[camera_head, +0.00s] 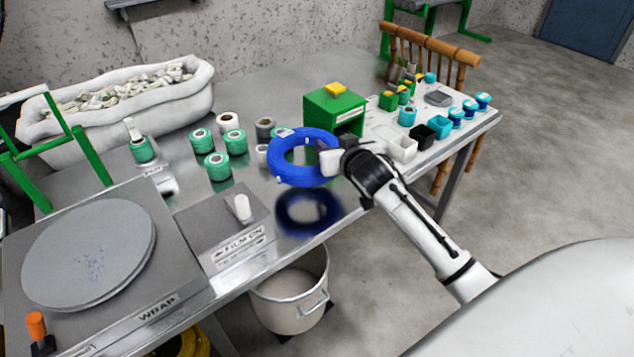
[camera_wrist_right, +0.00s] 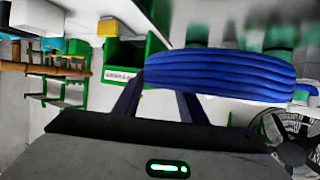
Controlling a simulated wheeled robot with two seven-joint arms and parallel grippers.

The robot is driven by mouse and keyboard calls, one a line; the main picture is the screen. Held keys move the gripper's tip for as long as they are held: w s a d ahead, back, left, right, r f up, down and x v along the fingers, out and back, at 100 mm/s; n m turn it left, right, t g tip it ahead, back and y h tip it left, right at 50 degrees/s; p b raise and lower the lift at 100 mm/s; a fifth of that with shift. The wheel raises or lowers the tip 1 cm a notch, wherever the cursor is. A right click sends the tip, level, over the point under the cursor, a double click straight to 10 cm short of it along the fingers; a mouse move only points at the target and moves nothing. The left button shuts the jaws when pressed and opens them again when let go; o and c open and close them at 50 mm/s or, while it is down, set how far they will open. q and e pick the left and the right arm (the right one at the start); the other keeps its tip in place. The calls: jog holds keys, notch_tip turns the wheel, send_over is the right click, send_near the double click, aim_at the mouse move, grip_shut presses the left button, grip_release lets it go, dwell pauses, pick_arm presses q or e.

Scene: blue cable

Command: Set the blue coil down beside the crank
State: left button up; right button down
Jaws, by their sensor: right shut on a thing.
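The blue coil (camera_head: 277,163) is a ring of cable, held in the air above the front edge of the metal table, with its dark reflection on the surface below. My right gripper (camera_head: 331,158) is shut on the right side of the coil. In the right wrist view the coil (camera_wrist_right: 220,75) spans the space ahead of the fingers. An orange-topped handle (camera_head: 37,326), which may be the crank, stands at the lower left beside the grey turntable (camera_head: 90,250), far from the coil. My left gripper is not in view.
A film box (camera_head: 222,232) with a white knob lies left of the coil. Green spools (camera_head: 217,166) stand behind it. A green box (camera_head: 335,108) and small bins (camera_head: 398,146) are to the right. A white bucket (camera_head: 291,300) is below the table edge.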

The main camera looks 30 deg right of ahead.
notch_tip(320, 180, down, 8)
jog(key=shift+r+b, duration=0.1)
jog(key=shift+b, duration=0.65)
jog(key=c, duration=1.1)
grip_release()
jog(key=shift+a+f, duration=0.1)
jog(key=shift+f, duration=0.1)
jog(key=p+v, duration=0.2)
jog(key=v, duration=1)
jog(key=shift+r, duration=0.2)
